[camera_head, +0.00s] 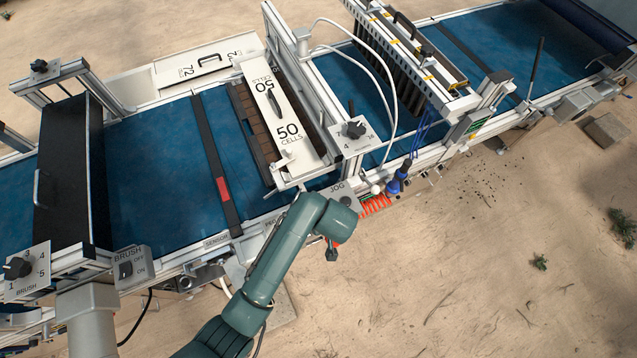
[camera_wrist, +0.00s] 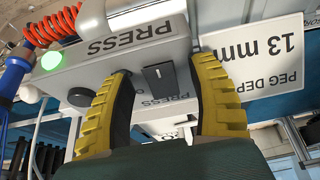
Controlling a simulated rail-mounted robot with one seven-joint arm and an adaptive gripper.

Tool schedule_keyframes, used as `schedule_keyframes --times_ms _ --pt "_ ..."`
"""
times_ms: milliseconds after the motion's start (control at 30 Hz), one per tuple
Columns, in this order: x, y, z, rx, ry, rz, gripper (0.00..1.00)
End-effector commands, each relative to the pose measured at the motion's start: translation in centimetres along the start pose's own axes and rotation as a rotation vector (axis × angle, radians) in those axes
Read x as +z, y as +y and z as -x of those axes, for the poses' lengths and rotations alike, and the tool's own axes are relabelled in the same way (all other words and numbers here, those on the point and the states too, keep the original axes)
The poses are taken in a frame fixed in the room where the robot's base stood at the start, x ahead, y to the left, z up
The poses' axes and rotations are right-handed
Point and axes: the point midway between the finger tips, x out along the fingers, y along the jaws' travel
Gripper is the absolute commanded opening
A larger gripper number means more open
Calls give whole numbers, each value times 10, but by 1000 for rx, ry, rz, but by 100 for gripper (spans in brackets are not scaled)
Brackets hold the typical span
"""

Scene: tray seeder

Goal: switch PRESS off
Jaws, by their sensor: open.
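In the wrist view the grey PRESS box (camera_wrist: 110,62) appears upside down, with its name printed on it. A dark rocker switch (camera_wrist: 158,78) sits on its face, and a round green light (camera_wrist: 52,61) glows at its left end. I cannot tell which way the rocker is tipped; its markings are partly hidden. My gripper (camera_wrist: 164,70) is open and empty, with one yellow-and-black finger on each side of the switch. I cannot tell whether the fingers touch the box. In the head view my arm hides the gripper and most of the box.
A white "PEG DEP 13 mm" plate (camera_wrist: 265,60) is close beside the right finger. A coiled orange hose (camera_wrist: 50,27) is at upper left. In the head view, a JOG box (camera_head: 343,200) and a BRUSH switch box (camera_head: 133,268) are on the front rail. Sandy ground in front is mostly clear.

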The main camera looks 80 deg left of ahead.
Motion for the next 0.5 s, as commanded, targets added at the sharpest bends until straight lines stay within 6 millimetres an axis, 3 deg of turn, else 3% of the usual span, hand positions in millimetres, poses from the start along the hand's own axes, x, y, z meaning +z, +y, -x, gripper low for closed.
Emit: schedule_keyframes --times_ms 133,433,500 --pt "0 0 0 0 0 0 60" --pt "0 0 0 0 0 0 2" --pt "0 0 0 0 0 0 0"
